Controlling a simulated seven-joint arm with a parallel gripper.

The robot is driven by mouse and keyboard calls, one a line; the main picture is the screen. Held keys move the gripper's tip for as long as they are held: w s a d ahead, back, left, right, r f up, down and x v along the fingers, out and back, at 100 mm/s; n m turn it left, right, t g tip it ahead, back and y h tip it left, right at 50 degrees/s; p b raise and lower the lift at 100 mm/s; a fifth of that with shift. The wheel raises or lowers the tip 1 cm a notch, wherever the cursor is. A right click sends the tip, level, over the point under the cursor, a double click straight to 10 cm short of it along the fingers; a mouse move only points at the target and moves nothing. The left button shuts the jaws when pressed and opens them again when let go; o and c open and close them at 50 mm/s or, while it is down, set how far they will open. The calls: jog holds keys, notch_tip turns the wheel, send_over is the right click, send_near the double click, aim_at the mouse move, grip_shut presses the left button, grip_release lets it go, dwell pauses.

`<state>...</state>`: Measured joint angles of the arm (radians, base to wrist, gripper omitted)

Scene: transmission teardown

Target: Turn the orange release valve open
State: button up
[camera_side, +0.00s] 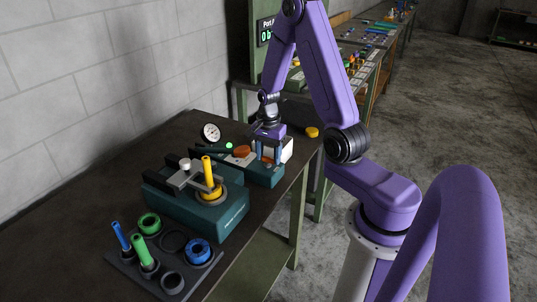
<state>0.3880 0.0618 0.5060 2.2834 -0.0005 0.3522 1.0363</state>
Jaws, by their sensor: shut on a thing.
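My gripper (268,157) points down over the right end of a low teal unit (264,177) near the table's right edge. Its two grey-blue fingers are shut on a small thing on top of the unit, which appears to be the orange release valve. The fingers hide most of it, so its turn angle cannot be told. An orange round cap (242,151) sits just left of the fingers on the same unit.
A dial gauge (210,132) and a lit green lamp (229,145) stand behind. A teal fixture (205,215) holds a yellow shaft (208,172). A dark tray (172,265) with green and blue parts is in front. A yellow puck (312,132) lies at the back right.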

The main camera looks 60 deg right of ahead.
aim_at(267, 157)
jog(key=n, duration=0.4)
jog(key=shift+d, duration=0.1)
jog(key=n, duration=0.4)
jog(key=shift+w+n, duration=0.1)
jog(key=shift+n, duration=0.2)
jog(key=n, duration=0.4)
jog(key=shift+d+n, duration=0.1)
jog(key=shift+n, duration=0.2)
jog(key=shift+w+n, duration=0.15)
jog(key=shift+n, duration=1.65)
jog(key=o, duration=1)
jog(key=shift+o, duration=0.2)
notch_tip(267, 157, up, 18)
jog(key=shift+f, duration=0.25)
